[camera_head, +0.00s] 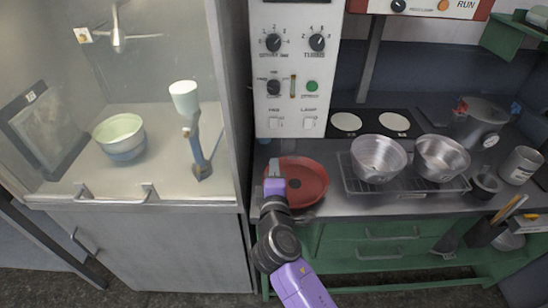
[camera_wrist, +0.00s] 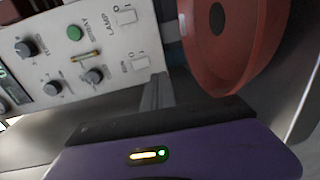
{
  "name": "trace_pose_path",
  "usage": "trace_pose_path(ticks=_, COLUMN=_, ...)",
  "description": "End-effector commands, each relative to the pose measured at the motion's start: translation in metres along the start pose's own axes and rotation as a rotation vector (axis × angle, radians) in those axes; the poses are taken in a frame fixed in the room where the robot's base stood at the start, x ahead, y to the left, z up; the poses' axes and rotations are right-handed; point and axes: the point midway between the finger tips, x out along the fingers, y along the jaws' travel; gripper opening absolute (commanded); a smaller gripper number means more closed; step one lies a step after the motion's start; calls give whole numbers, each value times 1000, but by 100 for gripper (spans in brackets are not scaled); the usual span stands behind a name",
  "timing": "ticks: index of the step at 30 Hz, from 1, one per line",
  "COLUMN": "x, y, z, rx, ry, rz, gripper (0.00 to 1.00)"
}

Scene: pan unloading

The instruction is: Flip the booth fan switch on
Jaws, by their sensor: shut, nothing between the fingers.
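The white control panel (camera_head: 289,80) stands on the counter behind my gripper. Its left lower switch is the fan switch (camera_head: 277,123), a small white rocker under a blurred label. It also shows in the wrist view (camera_wrist: 140,64). The lamp switch (camera_head: 308,123) sits to its right and also shows in the wrist view (camera_wrist: 126,17), by the LAMP label. I cannot tell which way either rocker is set. My gripper (camera_head: 274,166) is shut and empty, below and in front of the panel, apart from the fan switch.
A round red pan (camera_head: 305,183) lies on the counter just right of my gripper. Two metal bowls (camera_head: 378,158) (camera_head: 441,158) stand on a wire rack farther right. A glass-fronted booth (camera_head: 165,75) is at left. Knobs (camera_head: 273,87) and a green button (camera_head: 312,86) sit above the switches.

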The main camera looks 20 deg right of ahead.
Motion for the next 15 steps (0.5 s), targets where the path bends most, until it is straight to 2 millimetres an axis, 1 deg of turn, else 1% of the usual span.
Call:
trace_pose_path(ticks=1, x=-6, y=-3, z=0, rx=0, ry=0, rz=0, gripper=0)
trace_pose_path(ticks=3, x=-13, y=-4, z=0, rx=-1, ry=0, rz=0, gripper=0)
trace_pose_path(ticks=6, x=-18, y=-5, z=0, rx=0, ry=0, rz=1, gripper=0)
trace_pose_path(ticks=15, x=-20, y=-4, z=0, rx=0, ry=0, rz=1, gripper=0)
